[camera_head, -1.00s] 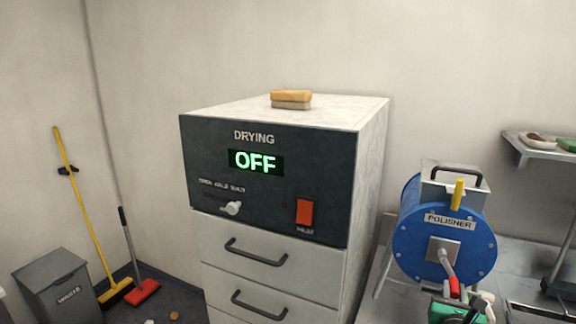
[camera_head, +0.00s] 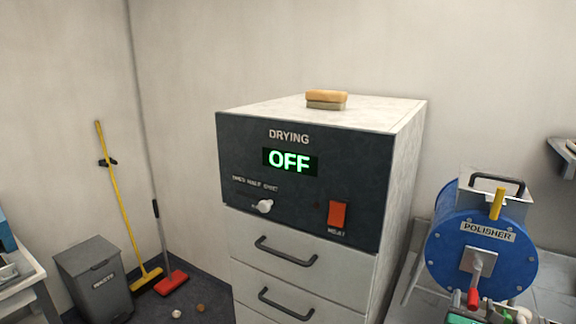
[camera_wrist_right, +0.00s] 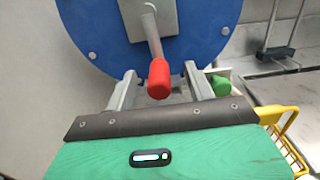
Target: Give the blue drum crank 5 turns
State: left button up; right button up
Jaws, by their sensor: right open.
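The blue drum (camera_head: 450,258), labelled POLISHER, stands on its frame at the right in the head view. Its crank (camera_head: 477,268) points down from the grey hub plate to a red handle (camera_head: 473,298). In the right wrist view the red handle (camera_wrist_right: 159,78) shows large in front of the blue drum face (camera_wrist_right: 88,30). My right gripper (camera_wrist_right: 159,72) is open, its two grey fingers either side of the handle. I cannot tell whether they touch it. In the head view this gripper is partly cut off at the bottom right. My left gripper is not in view.
The DRYING cabinet (camera_head: 245,165), its display reading OFF, stands left of the drum, with a brush (camera_head: 327,100) on top. A yellow wire basket (camera_wrist_right: 285,140) is at the right in the wrist view. A grey bin (camera_head: 92,275) and brooms stand far left.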

jog(key=p+v, duration=0.1)
jog(key=v, duration=0.8)
